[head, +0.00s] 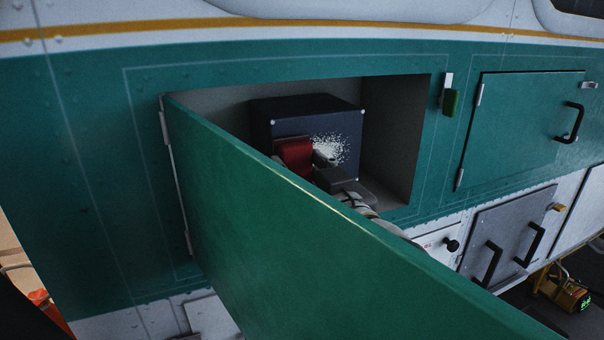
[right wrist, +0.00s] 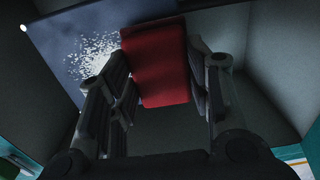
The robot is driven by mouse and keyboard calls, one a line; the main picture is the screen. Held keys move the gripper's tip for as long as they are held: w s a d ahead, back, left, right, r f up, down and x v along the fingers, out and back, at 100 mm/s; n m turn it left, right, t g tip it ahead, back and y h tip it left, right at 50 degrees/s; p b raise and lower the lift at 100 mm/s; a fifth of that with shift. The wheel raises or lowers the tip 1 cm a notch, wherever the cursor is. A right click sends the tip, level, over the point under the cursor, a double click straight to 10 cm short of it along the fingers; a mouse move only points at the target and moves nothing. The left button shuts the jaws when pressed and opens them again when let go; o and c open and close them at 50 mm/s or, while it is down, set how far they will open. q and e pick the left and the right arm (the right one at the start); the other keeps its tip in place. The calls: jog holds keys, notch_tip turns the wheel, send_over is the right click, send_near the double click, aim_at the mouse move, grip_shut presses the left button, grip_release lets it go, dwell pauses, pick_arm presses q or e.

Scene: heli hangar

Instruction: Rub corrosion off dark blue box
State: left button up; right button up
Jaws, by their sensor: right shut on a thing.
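The dark blue box (head: 290,118) sits inside the open bay of the green helicopter side. A white speckled corrosion patch (head: 332,148) is on the right part of its front face; it also shows in the right wrist view (right wrist: 92,58). My right gripper (head: 318,168) reaches into the bay and is shut on a red block (head: 294,152). In the right wrist view the red block (right wrist: 155,72) is between the fingers, beside the patch, with its far end at the box face. I cannot tell whether it touches. My left gripper is not in view.
The open green door (head: 300,230) stands out in front of the bay and hides much of my right arm. The bay's grey right wall (head: 395,140) is close to the box. A closed green hatch (head: 520,125) with a black handle is to the right.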

jog(key=shift+w+a, duration=0.25)
jog(key=shift+w, duration=0.35)
